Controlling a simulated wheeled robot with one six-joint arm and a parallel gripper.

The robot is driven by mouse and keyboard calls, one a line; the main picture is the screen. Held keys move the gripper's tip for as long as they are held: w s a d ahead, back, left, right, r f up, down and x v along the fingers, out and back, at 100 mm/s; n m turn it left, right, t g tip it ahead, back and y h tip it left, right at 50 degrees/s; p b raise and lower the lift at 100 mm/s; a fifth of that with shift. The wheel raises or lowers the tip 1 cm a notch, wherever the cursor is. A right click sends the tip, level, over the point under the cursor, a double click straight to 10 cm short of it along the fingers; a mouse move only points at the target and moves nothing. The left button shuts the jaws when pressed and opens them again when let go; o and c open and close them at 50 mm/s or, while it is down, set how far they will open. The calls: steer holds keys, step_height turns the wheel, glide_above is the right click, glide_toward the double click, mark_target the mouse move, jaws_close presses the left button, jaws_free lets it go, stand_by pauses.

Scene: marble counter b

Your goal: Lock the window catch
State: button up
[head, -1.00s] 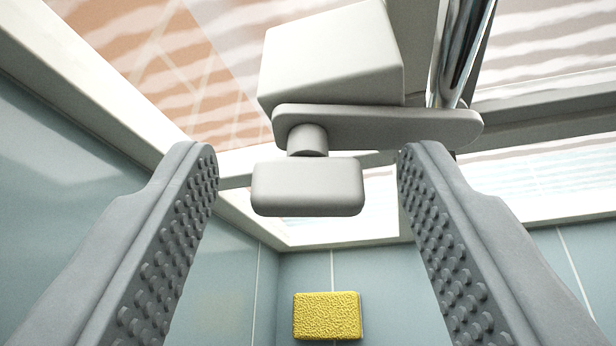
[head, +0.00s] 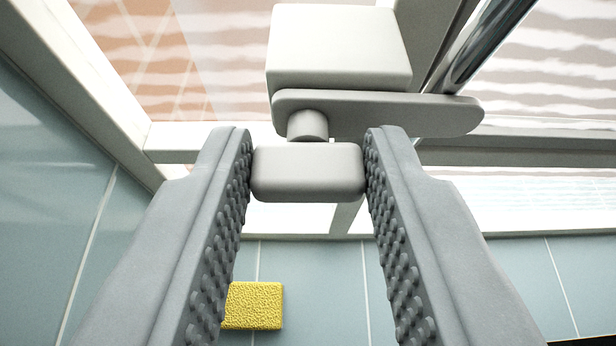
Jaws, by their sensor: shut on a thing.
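The window catch (head: 375,115) is a grey lever with a rounded block-shaped knob (head: 307,173) on a short stem, in the upper middle of the head view. A pale box-shaped block (head: 338,48) sits just above the lever at its left part. My gripper (head: 308,170) is shut on the knob, with one studded finger against each end of it. The lever runs to the right from the knob, towards a shiny metal bar. Whether the lever's far end is engaged cannot be told.
A shiny metal bar (head: 488,45) slants up at the right. Pale window frame members (head: 520,150) cross behind the catch, with striped panes around them. A yellow sponge (head: 254,305) is on the blue tiles below, partly behind the left finger.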

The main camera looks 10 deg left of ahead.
steer(key=o, duration=1)
steer(key=v, duration=1.7)
steer(key=shift+s+d, duration=0.15)
steer(key=shift+s, duration=0.05)
